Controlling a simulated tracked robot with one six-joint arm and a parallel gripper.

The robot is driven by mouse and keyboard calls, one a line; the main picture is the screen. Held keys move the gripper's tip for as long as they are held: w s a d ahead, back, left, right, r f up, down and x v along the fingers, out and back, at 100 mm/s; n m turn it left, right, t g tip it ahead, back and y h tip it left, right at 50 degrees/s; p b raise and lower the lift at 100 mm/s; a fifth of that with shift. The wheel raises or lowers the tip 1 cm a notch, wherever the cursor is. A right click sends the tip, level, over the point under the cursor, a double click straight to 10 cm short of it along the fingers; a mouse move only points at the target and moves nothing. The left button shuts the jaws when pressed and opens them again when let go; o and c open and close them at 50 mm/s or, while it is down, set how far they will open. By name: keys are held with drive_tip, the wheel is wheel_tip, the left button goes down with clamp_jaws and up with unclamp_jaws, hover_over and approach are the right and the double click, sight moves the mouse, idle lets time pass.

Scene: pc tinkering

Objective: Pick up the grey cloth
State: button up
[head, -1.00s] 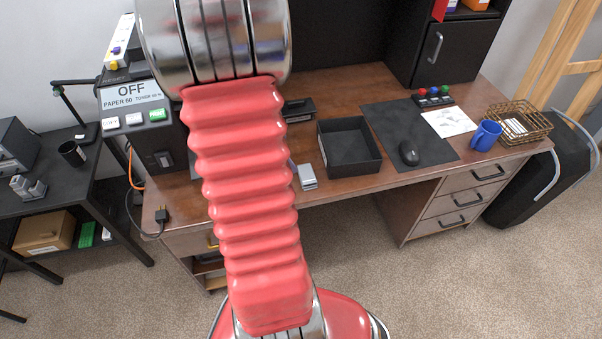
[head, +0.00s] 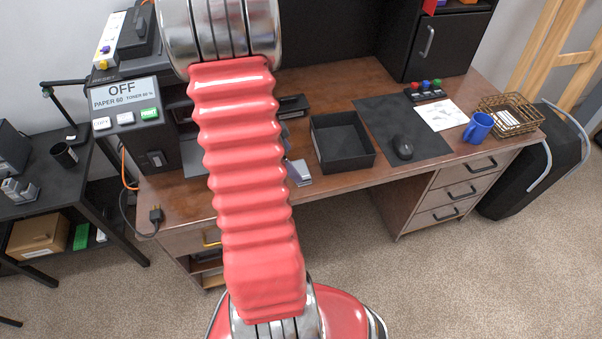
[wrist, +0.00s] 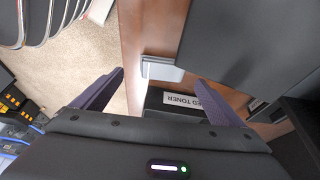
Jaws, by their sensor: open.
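No thing in view is plainly a grey cloth. A small light grey piece (wrist: 162,69) with a pale flat face sits at the brown desk's edge in the wrist view; I cannot tell whether it is the cloth. A small grey item also shows at the desk's front edge in the head view (head: 301,173), just right of my red arm. My gripper (wrist: 159,76) is open in the wrist view, its dark purple fingers spread wide. The light grey piece lies ahead between the fingertips, apparently untouched. In the head view my arm hides the gripper.
On the desk (head: 345,181) are a black tray (head: 345,160), a mouse (head: 402,147), a blue mug (head: 478,127) and a wire basket (head: 520,118). A printer (head: 125,105) stands at left. A box marked toner (wrist: 182,99) and a large dark panel (wrist: 245,40) flank the gripper. Carpet is clear in front.

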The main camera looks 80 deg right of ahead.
sight(301, 171)
drive_tip(key=shift+s+d+f, duration=0.1)
drive_tip(key=shift+s+f, duration=0.05)
drive_tip(key=shift+f, duration=0.3)
drive_tip(key=shift+s+x, duration=0.2)
drive_tip(key=shift+x, duration=2.4)
drive_tip(key=shift+d+r, duration=0.1)
drive_tip(key=shift+d, duration=0.05)
drive_tip(key=c, duration=1.1)
drive_tip(key=shift+r, duration=0.1)
drive_tip(key=shift+c, duration=0.2)
wheel_tip(301, 171, up, 10)
